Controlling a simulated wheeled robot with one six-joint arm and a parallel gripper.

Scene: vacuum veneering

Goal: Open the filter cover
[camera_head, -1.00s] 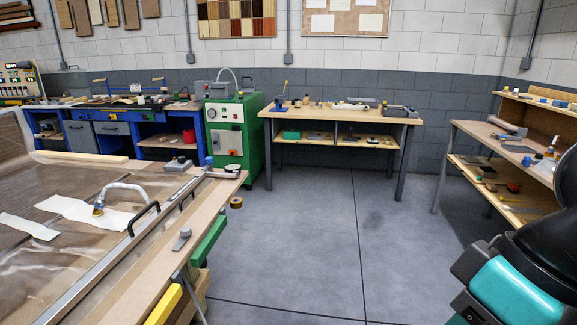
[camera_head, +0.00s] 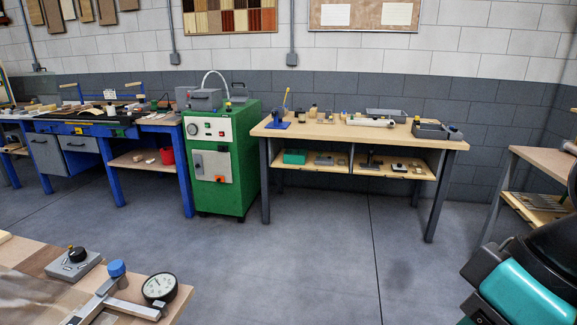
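The green cabinet machine (camera_head: 224,158) stands against the back wall, left of the wooden workbench. A grey box (camera_head: 200,99) with a dark handle sits on its top, with a pale curved hose beside it. The cabinet front has a white gauge panel (camera_head: 208,129) and a lower light-grey panel (camera_head: 212,166) with an orange-red part. I cannot tell which of these parts is the filter cover. The grey box and front panel look closed. Teal and black parts of my arm show at the lower right; my gripper is out of view.
The wooden workbench (camera_head: 456,145) holds small tools and grey trays. A blue bench (camera_head: 110,193) stands left of the machine. A table corner with a dial gauge (camera_head: 160,288) juts in at the lower left. The grey floor (camera_head: 290,262) between is clear.

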